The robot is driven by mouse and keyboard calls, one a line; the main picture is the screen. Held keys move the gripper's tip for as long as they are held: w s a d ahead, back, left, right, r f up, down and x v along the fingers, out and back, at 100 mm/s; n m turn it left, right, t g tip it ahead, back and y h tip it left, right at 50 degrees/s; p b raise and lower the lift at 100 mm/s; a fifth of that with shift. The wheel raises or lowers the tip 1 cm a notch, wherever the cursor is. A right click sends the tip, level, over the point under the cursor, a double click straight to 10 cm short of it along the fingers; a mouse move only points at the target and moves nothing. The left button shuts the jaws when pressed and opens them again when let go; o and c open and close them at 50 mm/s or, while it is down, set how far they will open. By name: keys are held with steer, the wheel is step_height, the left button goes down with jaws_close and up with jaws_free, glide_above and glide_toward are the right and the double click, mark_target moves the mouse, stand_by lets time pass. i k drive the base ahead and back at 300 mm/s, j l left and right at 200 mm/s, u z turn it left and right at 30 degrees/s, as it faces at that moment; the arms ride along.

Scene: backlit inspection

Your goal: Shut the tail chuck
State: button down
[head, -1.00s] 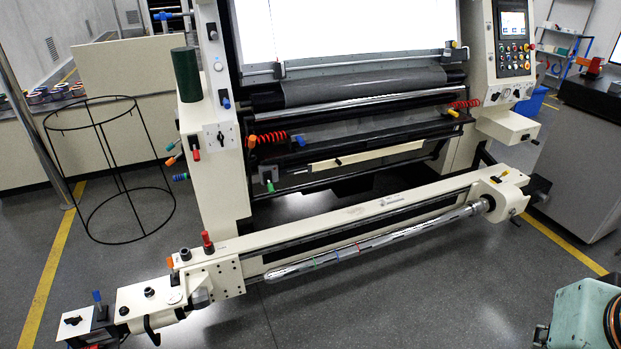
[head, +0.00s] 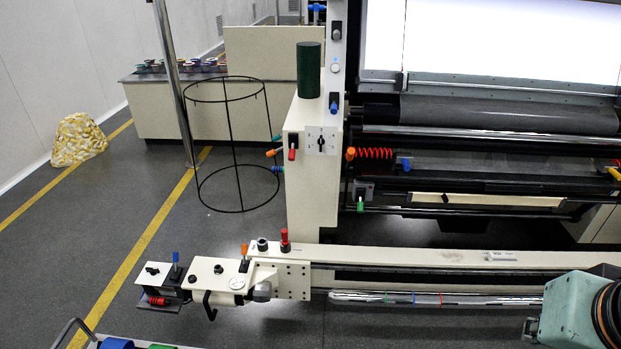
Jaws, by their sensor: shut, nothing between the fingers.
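The tail chuck (head: 262,291) is a short grey cylinder at the left end of the long cream beam, facing the shaft. A shiny shaft (head: 450,299) with coloured bands lies along the beam. Its left end stands apart from the chuck, with a plate between them in this view. Around the chuck housing (head: 215,272) are an orange-topped lever (head: 244,251), a red-topped knob (head: 284,238), a round dial and a black hooked handle (head: 210,306). A teal link of my arm shows at lower right. My gripper is not in view.
A blue-topped lever (head: 175,258) stands on a small box left of the housing. A wire hoop stand (head: 235,140) and a metal post (head: 175,85) stand behind. A blue and green item (head: 118,343) lies at the bottom edge. Floor left of the housing is clear.

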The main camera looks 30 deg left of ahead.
mark_target(223, 282)
steer(key=i+u, duration=0.2)
steer(key=u, duration=0.2)
steer(key=i+j+u, duration=0.1)
steer(key=u, duration=0.25)
steer(key=i+l+u, duration=0.1)
steer(key=i+u, duration=0.3)
steer(key=k, duration=0.1)
